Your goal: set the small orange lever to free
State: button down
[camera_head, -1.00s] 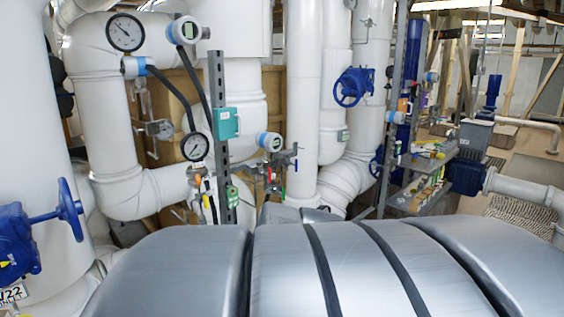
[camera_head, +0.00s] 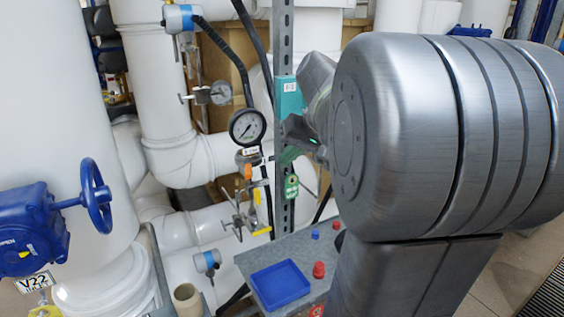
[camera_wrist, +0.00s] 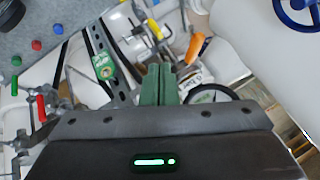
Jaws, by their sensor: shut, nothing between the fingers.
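The small orange lever (camera_head: 248,172) is just below the round gauge (camera_head: 247,127), left of the steel post, in the head view. In the wrist view the orange lever (camera_wrist: 196,47) sits to the right of and beyond my fingertips, tilted and apart from them. My gripper (camera_wrist: 158,70) is shut and empty, its two green fingers side by side. In the head view my gripper (camera_head: 288,155) is at the post, right of the orange lever, partly hidden by my arm. I cannot tell the depth gap to the lever.
A yellow lever (camera_head: 262,231) and a green tag (camera_head: 291,187) are close by. A teal box (camera_head: 290,95) is on the steel post (camera_head: 283,45). Below stands a grey table with a blue tray (camera_head: 280,284) and red knobs (camera_head: 319,269). A blue handwheel (camera_head: 97,195) is at left.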

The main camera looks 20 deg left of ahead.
aim_at(248, 171)
jog(key=s+a+f+p, duration=0.1)
jog(key=a+f, duration=0.2)
jog(key=a, duration=0.3)
jog(key=shift+a+f, duration=0.15)
jog(key=shift+f, duration=0.2)
jog(key=shift+s+a, duration=0.65)
jog(key=shift+a, duration=0.05)
jog(key=shift+w+d, duration=0.1)
jog(key=shift+w, duration=0.05)
